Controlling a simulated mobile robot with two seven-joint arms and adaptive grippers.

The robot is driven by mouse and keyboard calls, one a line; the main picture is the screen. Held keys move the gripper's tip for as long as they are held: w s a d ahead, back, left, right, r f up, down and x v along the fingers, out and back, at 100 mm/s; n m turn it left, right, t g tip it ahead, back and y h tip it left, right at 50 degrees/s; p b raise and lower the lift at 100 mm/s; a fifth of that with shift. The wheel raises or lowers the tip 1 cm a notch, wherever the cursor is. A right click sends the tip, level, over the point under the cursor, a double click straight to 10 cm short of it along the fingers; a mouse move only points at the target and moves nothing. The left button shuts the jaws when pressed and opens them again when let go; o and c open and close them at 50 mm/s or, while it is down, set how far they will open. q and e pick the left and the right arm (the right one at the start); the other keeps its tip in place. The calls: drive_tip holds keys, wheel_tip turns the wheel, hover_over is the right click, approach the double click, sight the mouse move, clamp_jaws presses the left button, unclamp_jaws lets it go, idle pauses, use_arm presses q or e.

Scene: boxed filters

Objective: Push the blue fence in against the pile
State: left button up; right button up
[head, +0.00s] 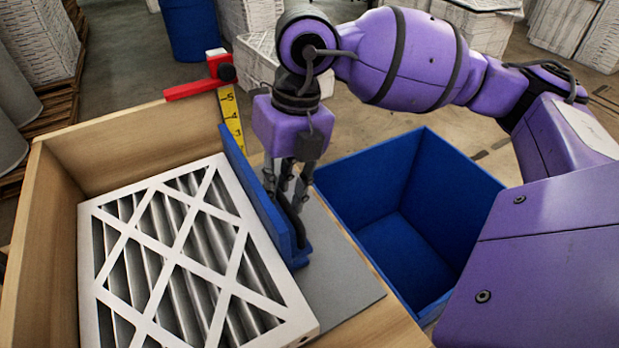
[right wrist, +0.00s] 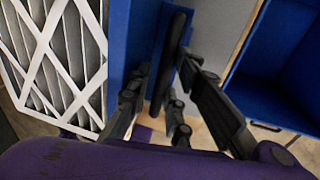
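The pile's top is a white-framed filter (head: 190,265) with a crossed lattice, lying in a wooden box; its edge also shows in the right wrist view (right wrist: 62,65). The blue fence (head: 248,190) stands upright along the filter's right side, close to it; any narrow gap is hard to judge. In the right wrist view the fence (right wrist: 120,45) carries a dark bar-like handle (right wrist: 172,45). My right gripper (head: 286,190) points down at the fence's right side. Its fingers are spread on either side of the handle, with a gap showing at the left finger. My left gripper is not in view.
The wooden box wall (head: 135,140) runs behind the filter. A yellow measuring tape (head: 231,115) with a red clamp (head: 200,85) sits at the back. A grey sheet (head: 340,275) lies right of the fence. An empty blue bin (head: 450,190) stands further right.

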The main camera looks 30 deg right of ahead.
drive_tip(key=shift+a+r, duration=0.1)
drive_tip(key=v, duration=1.2)
idle(0.4)
